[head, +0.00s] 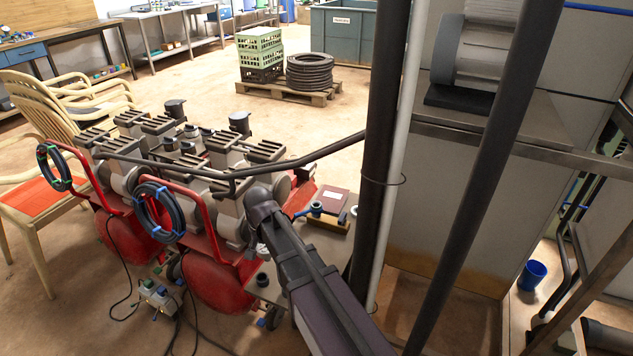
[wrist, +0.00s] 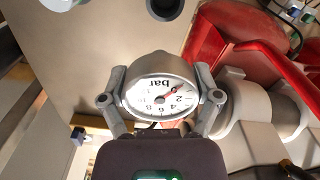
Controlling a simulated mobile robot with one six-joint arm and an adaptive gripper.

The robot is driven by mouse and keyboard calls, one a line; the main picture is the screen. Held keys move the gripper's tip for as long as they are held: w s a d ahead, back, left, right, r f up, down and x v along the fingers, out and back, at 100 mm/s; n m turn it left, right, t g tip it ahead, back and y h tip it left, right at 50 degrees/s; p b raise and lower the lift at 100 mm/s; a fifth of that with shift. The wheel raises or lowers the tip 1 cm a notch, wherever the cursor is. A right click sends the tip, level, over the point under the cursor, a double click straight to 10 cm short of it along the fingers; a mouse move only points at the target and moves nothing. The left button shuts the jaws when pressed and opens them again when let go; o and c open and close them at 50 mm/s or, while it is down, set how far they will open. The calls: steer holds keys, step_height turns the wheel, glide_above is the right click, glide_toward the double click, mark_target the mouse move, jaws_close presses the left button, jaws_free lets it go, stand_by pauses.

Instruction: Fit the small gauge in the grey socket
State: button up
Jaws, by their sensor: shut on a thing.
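The small gauge (wrist: 160,96) has a white dial marked "bar", a red needle and a grey rim. In the wrist view my gripper (wrist: 161,100) is shut on it, with one finger on each side of the rim. A round fitting with a dark opening (wrist: 162,8) sits on a grey surface at the top edge of the wrist view, apart from the gauge. It may be the grey socket, but it is partly cut off. In the head view my arm hides the gripper and the gauge.
Red compressors (head: 215,285) with grey heads and coiled hoses stand beside my arm. A wooden block (head: 325,222) with a blue fitting (head: 317,208) lies right of them. A dark post (head: 382,150) and pale pipe rise close by. Open floor (head: 190,85) lies behind.

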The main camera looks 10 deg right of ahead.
steer(key=w+d+r+m+p, duration=0.1)
steer(key=w+d+r+p, duration=0.3)
steer(key=w+d, duration=0.5)
steer(key=w+d+r+m+p, duration=0.2)
steer(key=w+d+r+p, duration=0.2)
steer(key=w+d, duration=0.5)
steer(key=shift+w+r+p, duration=0.15)
steer(key=shift+r+p, duration=0.15)
steer(key=shift+f, duration=0.1)
steer(key=shift+f+b, duration=1.65)
steer(key=shift+b, duration=0.1)
steer(key=shift+a+f+b, duration=0.1)
steer(key=shift+f+b, duration=1.6)
stand_by(2.3)
